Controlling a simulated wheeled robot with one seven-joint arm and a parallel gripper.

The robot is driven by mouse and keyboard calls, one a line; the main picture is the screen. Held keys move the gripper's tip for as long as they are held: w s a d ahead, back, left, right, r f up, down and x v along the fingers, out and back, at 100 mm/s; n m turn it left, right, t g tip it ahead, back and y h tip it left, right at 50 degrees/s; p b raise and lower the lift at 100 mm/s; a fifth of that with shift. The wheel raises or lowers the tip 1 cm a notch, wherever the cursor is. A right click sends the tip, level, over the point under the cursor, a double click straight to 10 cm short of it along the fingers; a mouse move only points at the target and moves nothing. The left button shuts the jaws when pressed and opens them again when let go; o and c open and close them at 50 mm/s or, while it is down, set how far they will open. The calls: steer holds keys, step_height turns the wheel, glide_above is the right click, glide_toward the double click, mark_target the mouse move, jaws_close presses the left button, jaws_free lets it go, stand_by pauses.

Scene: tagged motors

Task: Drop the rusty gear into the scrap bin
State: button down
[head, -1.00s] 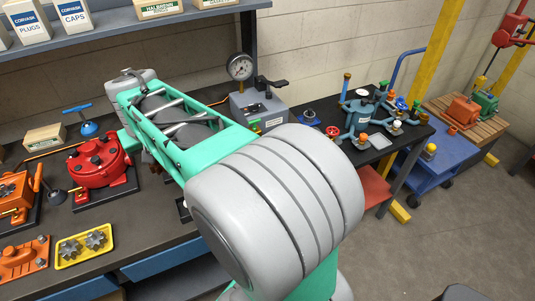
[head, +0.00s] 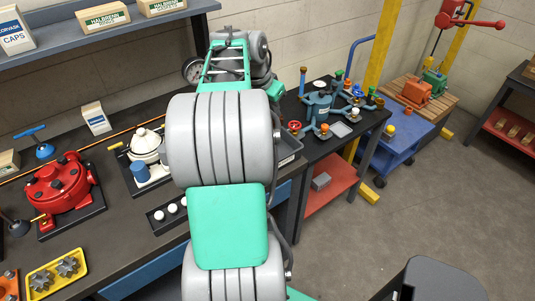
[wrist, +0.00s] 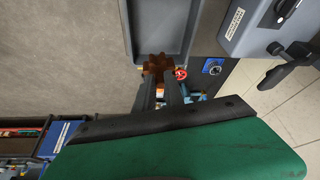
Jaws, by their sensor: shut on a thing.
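The rusty gear (wrist: 157,65) is brown and toothed, and shows near the middle of the wrist view. My gripper (wrist: 166,86) is shut on it, with the dark fingers at its lower edge. A shallow grey tray (wrist: 158,24) with a raised rim lies just beyond the gear in that view; I see no label on it, so I cannot tell if it is the scrap bin. Part of a grey tray also shows in the head view (head: 289,149), beside my arm. In the head view my arm hides the gripper and gear.
A grey machine (wrist: 270,25) with a black lever stands right of the tray in the wrist view. In the head view, a red motor (head: 60,185) and a yellow tray of grey gears (head: 57,273) are left. Floor at right is open.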

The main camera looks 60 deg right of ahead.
step_height(320, 180, down, 6)
steer(key=b, duration=0.3)
steer(key=shift+w+r, duration=0.1)
steer(key=shift+r, duration=0.1)
steer(key=shift+r, duration=0.1)
steer(key=c, duration=1.3)
jaws_free()
steer(key=shift+c, duration=0.2)
steer(key=shift+a, duration=0.1)
steer(key=v, duration=0.7)
steer(key=shift+r+b, duration=0.35)
steer(key=shift+b, duration=0.05)
